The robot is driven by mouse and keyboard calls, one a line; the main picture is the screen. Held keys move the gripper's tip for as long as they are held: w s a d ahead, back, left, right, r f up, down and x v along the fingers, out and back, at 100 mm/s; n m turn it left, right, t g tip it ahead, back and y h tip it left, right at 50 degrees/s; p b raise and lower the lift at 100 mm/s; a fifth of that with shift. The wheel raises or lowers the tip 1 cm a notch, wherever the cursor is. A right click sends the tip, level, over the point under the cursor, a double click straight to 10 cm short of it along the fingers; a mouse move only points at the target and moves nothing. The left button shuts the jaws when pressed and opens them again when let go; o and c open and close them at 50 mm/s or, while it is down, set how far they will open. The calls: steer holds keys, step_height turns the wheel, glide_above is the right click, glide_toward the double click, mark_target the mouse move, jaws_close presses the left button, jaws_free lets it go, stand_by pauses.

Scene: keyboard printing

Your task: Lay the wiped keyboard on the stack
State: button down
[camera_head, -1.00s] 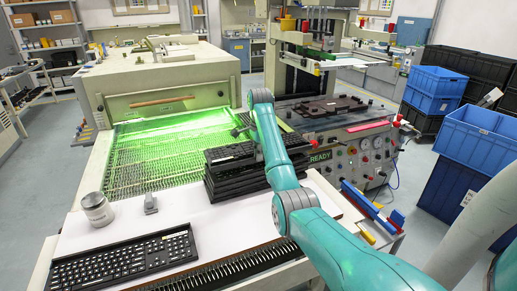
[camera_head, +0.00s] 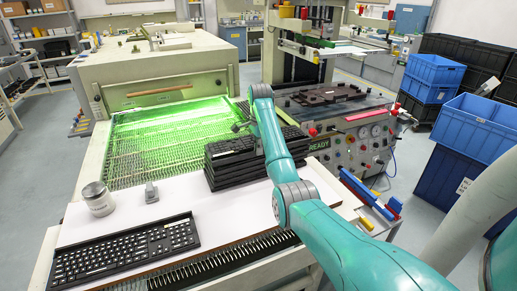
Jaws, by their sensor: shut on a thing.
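A stack of black keyboards (camera_head: 232,172) stands on the white table, right of its middle. My gripper (camera_head: 241,127) is at the stack's far upper side, small and partly behind my teal arm. It appears shut on a dark keyboard (camera_head: 229,147) at the top of the stack, though my arm hides the grip. I cannot tell whether that keyboard rests on the stack or is held just above it. Another black keyboard (camera_head: 125,252) with pale key markings lies flat at the table's front left, apart from the gripper.
A green-lit mesh conveyor (camera_head: 160,140) lies behind. A press with a READY display (camera_head: 319,145) is to the right, and blue crates (camera_head: 480,140) stand at far right.

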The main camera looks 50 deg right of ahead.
steer(key=shift+f, duration=0.3)
stand_by(0.6)
steer(key=c, duration=1.2)
jaws_free()
steer(key=shift+f, duration=0.1)
